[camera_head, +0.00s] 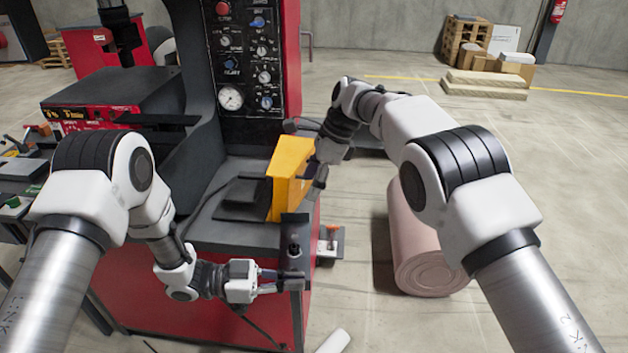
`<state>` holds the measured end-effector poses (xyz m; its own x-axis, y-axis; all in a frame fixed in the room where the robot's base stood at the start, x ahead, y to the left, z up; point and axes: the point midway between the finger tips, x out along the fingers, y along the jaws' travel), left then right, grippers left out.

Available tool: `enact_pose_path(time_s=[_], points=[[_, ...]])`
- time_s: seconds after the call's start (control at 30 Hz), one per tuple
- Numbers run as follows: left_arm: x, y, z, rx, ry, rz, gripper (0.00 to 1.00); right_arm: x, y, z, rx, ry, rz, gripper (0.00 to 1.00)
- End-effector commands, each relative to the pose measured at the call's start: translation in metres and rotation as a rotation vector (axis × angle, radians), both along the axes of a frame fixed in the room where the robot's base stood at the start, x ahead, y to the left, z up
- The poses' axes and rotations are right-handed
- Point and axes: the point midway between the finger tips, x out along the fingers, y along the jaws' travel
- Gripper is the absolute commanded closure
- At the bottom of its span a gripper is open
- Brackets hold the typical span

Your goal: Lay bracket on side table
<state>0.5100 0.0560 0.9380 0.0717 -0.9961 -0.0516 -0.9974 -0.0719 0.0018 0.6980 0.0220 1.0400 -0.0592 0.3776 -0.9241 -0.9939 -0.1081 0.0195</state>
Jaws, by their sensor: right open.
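I cannot pick out the bracket for certain. A dark upright piece (294,232) with a flat top stands at the fingertips of my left gripper (280,281), in front of the red machine. The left fingers point right and overlap it; whether they grip it is unclear. My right gripper (317,183) is open beside a yellow angular part (290,172) on the machine's dark bed. Whether it touches that part is unclear. A low grey surface (337,246) with small orange and white items shows right of the machine; it may be the side table, and is partly hidden.
The red and black machine (205,315) with its gauge panel fills the centre left. A pink roll (416,245) lies on the floor at right, partly behind my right arm. A white cylinder (334,341) lies at the bottom. Pallets and boxes (488,55) stand far back; floor at right is open.

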Motion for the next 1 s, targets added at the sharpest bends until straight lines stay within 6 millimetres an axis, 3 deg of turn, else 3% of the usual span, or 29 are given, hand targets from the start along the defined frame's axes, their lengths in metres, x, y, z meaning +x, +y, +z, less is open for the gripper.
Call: enact_pose_path(time_s=[0.5, 0.87, 0.9, 1.0], points=[[0.000, 0.000, 0.001, -0.002, -0.003, 0.000, 1.00, -0.007, 0.038, -0.096, 0.000, 0.001, -0.001, 0.27], [0.000, 0.000, 0.001, -0.002, -0.003, 0.000, 1.00, -0.007, 0.042, -0.107, 0.000, 0.000, -0.002, 0.27], [0.000, 0.000, 0.001, -0.002, -0.003, 0.000, 1.00, -0.007, 0.042, -0.107, 0.000, 0.000, -0.002, 0.31], [0.000, 0.000, 0.001, -0.002, -0.003, 0.000, 1.00, -0.007, 0.042, -0.107, 0.000, 0.000, -0.002, 0.66]])
